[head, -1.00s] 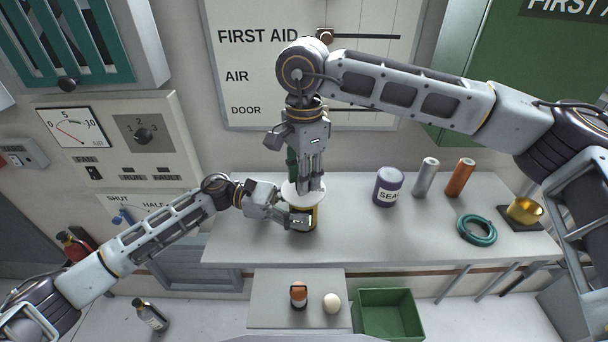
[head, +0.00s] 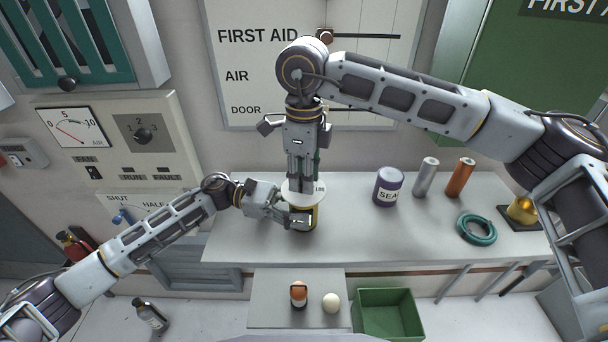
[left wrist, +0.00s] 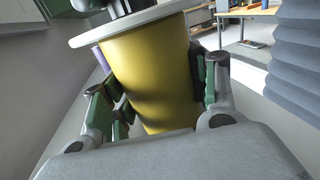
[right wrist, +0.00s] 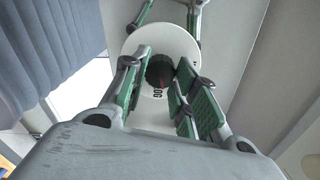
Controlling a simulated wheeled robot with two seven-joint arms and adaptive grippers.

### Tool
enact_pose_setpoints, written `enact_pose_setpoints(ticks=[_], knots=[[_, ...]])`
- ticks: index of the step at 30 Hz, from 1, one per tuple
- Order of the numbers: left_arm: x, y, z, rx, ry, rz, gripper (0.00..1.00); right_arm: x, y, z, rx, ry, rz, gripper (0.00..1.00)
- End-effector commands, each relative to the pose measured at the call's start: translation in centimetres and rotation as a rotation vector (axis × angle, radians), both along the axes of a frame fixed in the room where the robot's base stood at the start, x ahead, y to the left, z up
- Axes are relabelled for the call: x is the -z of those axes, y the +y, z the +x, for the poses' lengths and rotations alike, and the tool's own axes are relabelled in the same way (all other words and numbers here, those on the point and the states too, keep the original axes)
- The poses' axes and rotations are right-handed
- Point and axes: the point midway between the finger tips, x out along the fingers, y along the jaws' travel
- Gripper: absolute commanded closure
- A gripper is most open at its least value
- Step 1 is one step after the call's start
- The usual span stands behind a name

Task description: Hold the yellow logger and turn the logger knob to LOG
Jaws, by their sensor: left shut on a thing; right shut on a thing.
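The yellow logger (head: 313,217) stands upright on the grey bench with a white disc (head: 291,188) on top. My left gripper (head: 300,216) is shut on its side; in the left wrist view one finger lies on each side of the yellow body (left wrist: 150,75). My right gripper (head: 304,187) points straight down over the disc. In the right wrist view its fingers are shut on the dark logger knob (right wrist: 159,72), at the middle of the disc (right wrist: 182,42). A red mark on the knob faces roughly towards dark lettering, seemingly LOG, on the disc.
To the right on the bench (head: 350,245) stand a purple SEAL jar (head: 388,187), a silver cylinder (head: 425,177) and an orange cylinder (head: 460,177). A teal ring (head: 477,229) lies nearer the front. A green bin (head: 387,315) is below. Bench between logger and jar is clear.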

Motion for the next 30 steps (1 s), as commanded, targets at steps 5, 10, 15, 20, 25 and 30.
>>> enact_pose_setpoints(ticks=[5, 10, 15, 20, 25, 30], knots=[[0.05, -0.04, -0.05, 0.001, 0.000, 0.000, 0.76, -0.02, 0.04, 0.02, 0.121, -0.002, 0.002, 0.95], [0.05, -0.05, -0.06, 0.001, 0.000, 0.000, 0.76, -0.02, 0.05, 0.02, 0.209, -0.002, 0.001, 0.95], [0.05, -0.04, -0.07, 0.002, 0.000, 0.000, 0.76, -0.02, 0.05, 0.02, 0.263, -0.002, 0.001, 0.95], [0.05, -0.04, -0.07, 0.002, 0.000, 0.000, 0.76, -0.02, 0.03, 0.03, 0.285, -0.002, 0.001, 0.95], [0.05, -0.04, -0.08, 0.002, 0.000, 0.000, 0.76, -0.02, 0.03, 0.04, 0.290, -0.002, 0.001, 0.95], [0.05, -0.05, -0.09, 0.002, 0.000, 0.000, 0.76, -0.02, 0.02, 0.04, 0.289, -0.002, 0.001, 0.95]])
